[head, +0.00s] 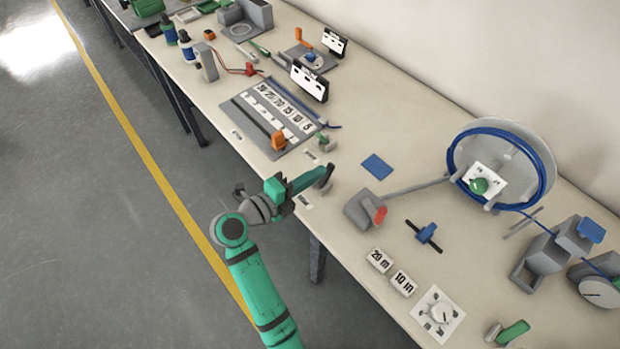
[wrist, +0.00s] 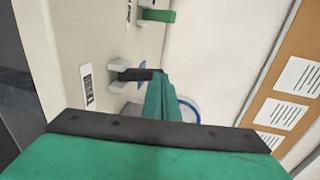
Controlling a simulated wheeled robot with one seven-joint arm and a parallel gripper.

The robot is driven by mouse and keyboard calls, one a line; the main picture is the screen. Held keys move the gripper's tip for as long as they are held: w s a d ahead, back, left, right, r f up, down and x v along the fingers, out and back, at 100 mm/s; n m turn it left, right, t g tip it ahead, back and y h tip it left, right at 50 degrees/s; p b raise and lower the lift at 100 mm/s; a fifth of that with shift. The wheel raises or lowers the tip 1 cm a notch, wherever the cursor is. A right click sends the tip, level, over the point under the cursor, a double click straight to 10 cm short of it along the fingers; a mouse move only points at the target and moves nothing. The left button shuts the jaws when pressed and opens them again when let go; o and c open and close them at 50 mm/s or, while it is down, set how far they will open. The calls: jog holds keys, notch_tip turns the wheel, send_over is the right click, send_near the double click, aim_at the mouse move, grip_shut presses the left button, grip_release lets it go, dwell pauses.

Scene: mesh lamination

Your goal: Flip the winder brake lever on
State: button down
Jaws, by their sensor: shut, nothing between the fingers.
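My gripper (head: 326,178) is shut and empty. It reaches over the front edge of the table, with its dark fingertips low over the tabletop. In the wrist view the dark fingertips (wrist: 140,75) overlap a small grey two-cheeked lever mount (wrist: 118,84) beside a white label (wrist: 87,87). This mount is hidden behind my gripper in the head view. I cannot tell whether the fingertips touch it, and its handle is not clear. A similar lever with a green handle (wrist: 157,15) stands farther along; it also shows in the head view (head: 327,142). The label text is unreadable.
The reel with blue tubing (head: 545,165) stands at the back right. A grey block with a red lever (head: 376,213) lies right of my gripper. A blue pad (head: 377,166) lies behind. The number-strip board (head: 238,112) is at left. Open floor lies before the table.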

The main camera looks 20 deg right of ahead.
jog(key=shift+w+d+r, duration=0.15)
jog(key=shift+w+d, duration=0.15)
jog(key=shift+d, duration=0.4)
jog(key=shift+d, duration=0.2)
jog(key=shift+a+r, duration=0.1)
jog(key=shift+a+r, duration=0.2)
jog(key=shift+a, duration=0.15)
jog(key=s+a+r, duration=0.5)
jog(key=a+r, duration=0.1)
jog(key=a, duration=0.4)
jog(key=shift+a+r, duration=0.2)
jog(key=shift+r, duration=0.1)
jog(key=shift+w, duration=0.15)
